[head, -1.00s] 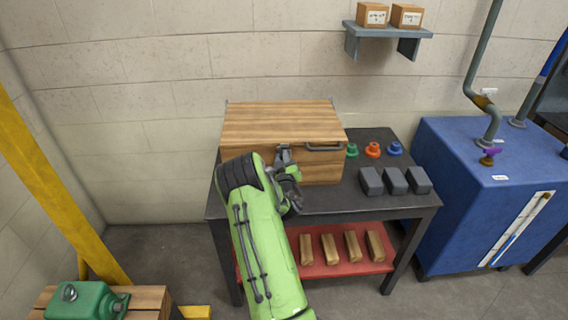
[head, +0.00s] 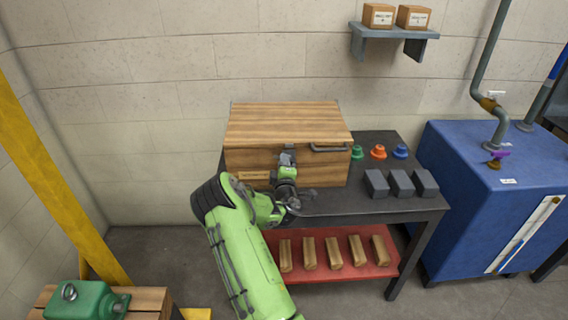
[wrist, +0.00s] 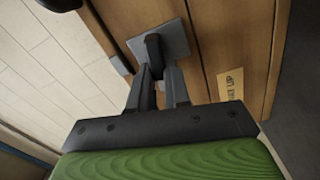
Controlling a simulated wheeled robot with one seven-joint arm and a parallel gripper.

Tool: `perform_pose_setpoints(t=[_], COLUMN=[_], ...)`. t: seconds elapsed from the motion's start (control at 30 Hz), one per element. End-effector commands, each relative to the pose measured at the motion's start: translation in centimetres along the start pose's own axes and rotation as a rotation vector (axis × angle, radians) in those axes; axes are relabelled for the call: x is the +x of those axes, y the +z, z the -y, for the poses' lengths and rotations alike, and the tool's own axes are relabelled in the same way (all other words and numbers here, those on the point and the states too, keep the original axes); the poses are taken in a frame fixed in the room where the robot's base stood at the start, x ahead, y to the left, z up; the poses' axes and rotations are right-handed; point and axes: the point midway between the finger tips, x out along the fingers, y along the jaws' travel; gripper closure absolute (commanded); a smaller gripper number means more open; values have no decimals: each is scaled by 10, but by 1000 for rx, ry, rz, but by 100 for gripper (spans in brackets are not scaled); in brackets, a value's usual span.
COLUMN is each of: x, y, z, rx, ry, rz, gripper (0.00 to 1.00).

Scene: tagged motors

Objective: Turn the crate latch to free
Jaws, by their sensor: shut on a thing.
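The wooden crate (head: 250,160) stands on the dark table with its lid (head: 285,123) down. Its latch, a dark lever (wrist: 153,46) on a square grey plate (wrist: 176,38), is on the crate's front; the plate also shows in the head view (head: 288,149). My gripper (wrist: 160,72) is at the latch, its two fingers closed around the lever, which shows between and just beyond the fingertips. In the head view my gripper (head: 286,166) is in front of the crate and hides most of the lever. I cannot tell the lever's exact angle.
A grey handle (head: 330,148) is right of the latch. Green (head: 357,153), orange (head: 378,152) and blue (head: 400,151) knobs and three grey blocks (head: 401,183) stand right of the crate. A red lower shelf (head: 350,273) holds several wooden blocks. A blue cabinet (head: 465,200) is at right.

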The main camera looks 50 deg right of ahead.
Motion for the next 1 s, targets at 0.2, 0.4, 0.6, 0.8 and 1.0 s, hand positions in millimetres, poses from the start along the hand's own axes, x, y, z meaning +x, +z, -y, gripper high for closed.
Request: perform_pose_setpoints(t=[0.2,0.4,0.6,0.8,1.0], x=[-1,-1,-1,-1,-1], y=[2,3,3,3,3], z=[5,6,7,7,7], rx=[-130,-202,-232,-237,-237], ry=[-7,-6,-6,-6,-6], rz=[5,6,6,6,7], gripper=[100,100,100,100,100])
